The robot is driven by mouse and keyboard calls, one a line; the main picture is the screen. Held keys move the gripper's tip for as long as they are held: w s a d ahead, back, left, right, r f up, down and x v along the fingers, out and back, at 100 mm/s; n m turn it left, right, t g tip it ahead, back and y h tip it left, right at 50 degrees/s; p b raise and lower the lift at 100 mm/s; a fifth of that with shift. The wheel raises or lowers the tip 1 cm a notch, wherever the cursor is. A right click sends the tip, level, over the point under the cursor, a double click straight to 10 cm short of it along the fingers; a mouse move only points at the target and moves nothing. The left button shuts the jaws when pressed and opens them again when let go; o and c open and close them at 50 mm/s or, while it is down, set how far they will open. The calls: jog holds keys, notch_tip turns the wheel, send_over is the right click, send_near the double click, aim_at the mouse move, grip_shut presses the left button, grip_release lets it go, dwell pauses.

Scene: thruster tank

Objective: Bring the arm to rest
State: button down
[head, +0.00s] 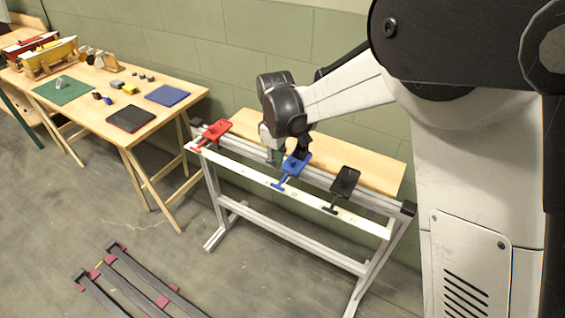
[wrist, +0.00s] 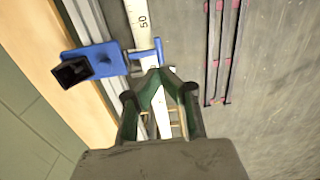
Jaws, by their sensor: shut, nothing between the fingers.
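My arm reaches over the narrow bench from the right in the head view. My gripper (head: 275,158) points down over the bench, just left of the blue fixture (head: 293,167). In the wrist view my gripper's green fingers (wrist: 159,73) come together at their tips, with nothing between them. The blue fixture with its black square part (wrist: 95,62) lies ahead and to the left there, apart from the fingers. Part of the bench top behind my gripper is hidden by my arm.
A red fixture (head: 217,130) and a black fixture (head: 345,182) sit along the same bench rail (head: 250,173). A wooden table (head: 95,77) at the left holds a blue mat (head: 167,95) and small parts. Dark rails (head: 130,283) lie on the floor. Floor between is clear.

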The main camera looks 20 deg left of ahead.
jog(key=shift+r, duration=0.25)
dwell(0.3)
jog(key=s+d+r+m+t+y, duration=0.1)
jog(key=s+d+r+m+t, duration=0.2)
jog(key=d+r, duration=0.65)
jog(key=s+d+r+m, duration=0.35)
jog(key=d+r, duration=0.25)
jog(key=d, duration=0.7)
jog(key=s+d+r+m+t+h, duration=0.1)
jog(key=s+d+m+t, duration=0.3)
jog(key=s+d+m, duration=0.4)
jog(key=shift+s+d+m, duration=0.35)
jog(key=shift+s+d, duration=2.85)
jog(key=shift+d, duration=0.95)
